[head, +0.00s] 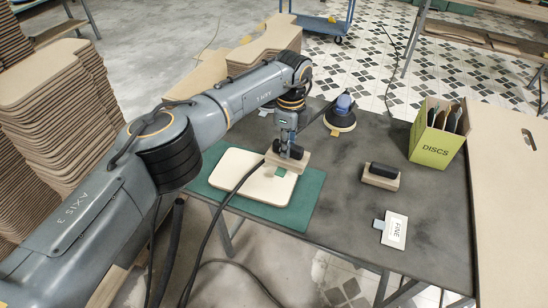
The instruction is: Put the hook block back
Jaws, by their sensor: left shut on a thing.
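My left gripper (290,141) is shut on a tan block (301,161) with a dark top, which I take to be the hook block. A small green patch (281,172) shows at its lower front. The block is over the upper right part of a cream board (240,184); I cannot tell whether it touches the board. The board lies on a green mat (305,208) on the dark table. A similar block (382,176), tan with a black top, lies on the table to the right. My right gripper is not in view.
A round sander (341,118) stands at the back of the table (345,200). A green DISCS box (435,146) stands at the back right, a white FINE card (395,230) at the front right. Stacked curved boards (62,110) fill the left. A dark cable runs from the cream board's area to the floor.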

